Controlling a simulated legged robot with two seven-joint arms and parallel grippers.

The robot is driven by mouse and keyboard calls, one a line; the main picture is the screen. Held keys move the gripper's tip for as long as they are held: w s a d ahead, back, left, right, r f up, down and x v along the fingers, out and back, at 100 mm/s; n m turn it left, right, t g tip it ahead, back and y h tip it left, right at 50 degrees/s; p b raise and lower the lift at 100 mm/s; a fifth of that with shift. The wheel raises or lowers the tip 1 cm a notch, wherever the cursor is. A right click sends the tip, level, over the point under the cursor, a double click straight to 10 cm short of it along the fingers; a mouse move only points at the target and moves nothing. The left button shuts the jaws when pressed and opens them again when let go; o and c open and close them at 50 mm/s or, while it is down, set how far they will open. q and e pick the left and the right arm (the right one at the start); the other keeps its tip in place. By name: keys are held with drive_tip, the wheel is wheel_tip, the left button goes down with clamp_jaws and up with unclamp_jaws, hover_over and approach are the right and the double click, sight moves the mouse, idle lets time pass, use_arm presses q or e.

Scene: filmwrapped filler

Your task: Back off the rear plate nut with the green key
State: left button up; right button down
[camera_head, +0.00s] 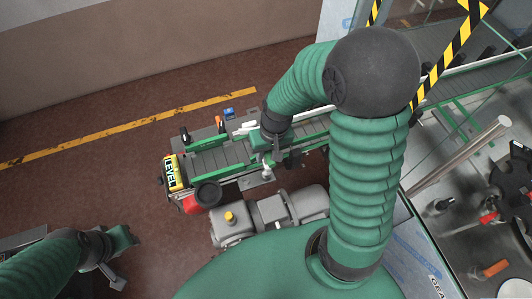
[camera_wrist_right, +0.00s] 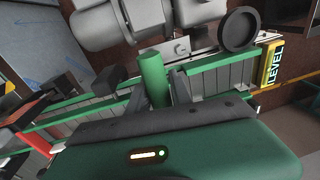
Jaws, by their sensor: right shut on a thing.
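My right gripper (camera_wrist_right: 155,92) is shut on the green key (camera_wrist_right: 152,72), an upright green cylinder between its two grey fingers in the right wrist view. A pale metal plate with a small round nut (camera_wrist_right: 180,47) shows just beyond the key, beside the conveyor's green rail. I cannot tell whether the key touches the nut. In the head view my right gripper (camera_head: 268,154) is over the conveyor (camera_head: 212,160), and the key is not clear there. My left gripper (camera_head: 118,278) is at the lower left, away from the conveyor; its jaw state is unclear.
A grey motor (camera_head: 268,212) stands in front of the conveyor. A black round cap (camera_head: 207,194) and a yellow LEVEL block (camera_head: 172,172) are at its left end. A glass guard and metal bar (camera_head: 460,157) stand at right. The brown floor (camera_head: 90,185) at left is clear.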

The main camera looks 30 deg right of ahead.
drive_tip(key=n, duration=0.3)
drive_tip(key=shift+r+p, duration=0.2)
drive_tip(key=shift+p, duration=0.1)
drive_tip(key=shift+f, duration=0.2)
